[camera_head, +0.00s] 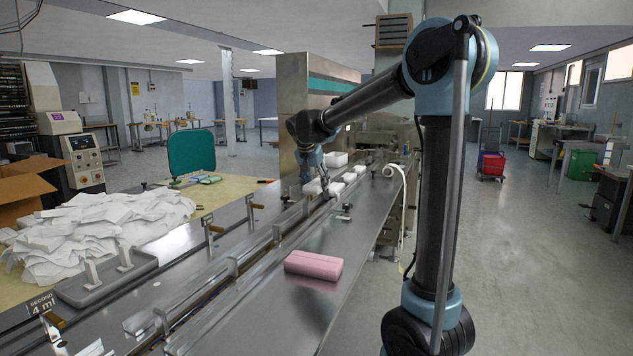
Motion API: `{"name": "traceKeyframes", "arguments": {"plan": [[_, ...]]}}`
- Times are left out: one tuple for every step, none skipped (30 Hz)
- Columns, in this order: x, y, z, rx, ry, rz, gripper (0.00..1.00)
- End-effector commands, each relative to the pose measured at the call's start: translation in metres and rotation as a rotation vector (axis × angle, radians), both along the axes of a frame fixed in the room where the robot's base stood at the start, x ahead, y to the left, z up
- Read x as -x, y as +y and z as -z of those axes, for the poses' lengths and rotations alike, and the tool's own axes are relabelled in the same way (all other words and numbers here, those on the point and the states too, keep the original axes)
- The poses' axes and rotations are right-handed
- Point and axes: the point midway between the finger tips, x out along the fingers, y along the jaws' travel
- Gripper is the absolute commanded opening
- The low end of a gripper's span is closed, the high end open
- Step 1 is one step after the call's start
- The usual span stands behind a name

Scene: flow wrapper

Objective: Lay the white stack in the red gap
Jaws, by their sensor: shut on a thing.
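My gripper (313,178) is small in the view, out over the infeed channel in front of the wrapper. It is shut on a white stack (313,188), partly covered by the fingers. The stack is at the height of the channel rails or just above; I cannot tell if it touches the channel floor. No red marking of a gap can be made out; that part of the channel is small and partly hidden by my gripper.
A pink stack (313,265) lies on the bare steel table, right of the channel (270,235). A white container (336,159) stands behind my gripper. A heap of white pieces (95,230) and a grey tray (105,284) are at left. The steel near the pink stack is clear.

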Motion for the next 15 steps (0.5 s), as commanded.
{"name": "traceKeyframes", "arguments": {"plan": [[0.0,-0.001,0.001,0.0,0.0,0.001,0.35],[0.0,-0.001,0.002,0.0,0.0,0.001,0.35],[0.0,-0.001,0.003,0.0,0.0,0.002,0.35],[0.0,-0.002,0.004,0.0,0.0,0.002,0.35],[0.0,-0.002,0.006,0.0,0.0,0.002,0.35],[0.0,-0.002,0.008,0.0,0.0,0.002,0.35],[-0.001,-0.002,0.01,0.0,0.0,0.002,0.35],[-0.001,-0.002,0.012,0.0,0.0,0.002,0.35],[0.0,-0.002,0.015,0.0,0.0,0.002,0.35],[0.0,-0.002,0.018,0.0,0.0,0.002,0.35],[0.0,-0.002,0.02,0.0,0.0,0.002,0.35],[0.0,-0.002,0.023,0.0,0.0,0.002,0.35],[0.0,-0.002,0.026,0.0,0.0,0.002,0.35],[0.0,-0.001,0.028,0.0,0.0,0.002,0.35],[0.0,-0.001,0.032,0.0,0.0,0.001,0.35]]}}
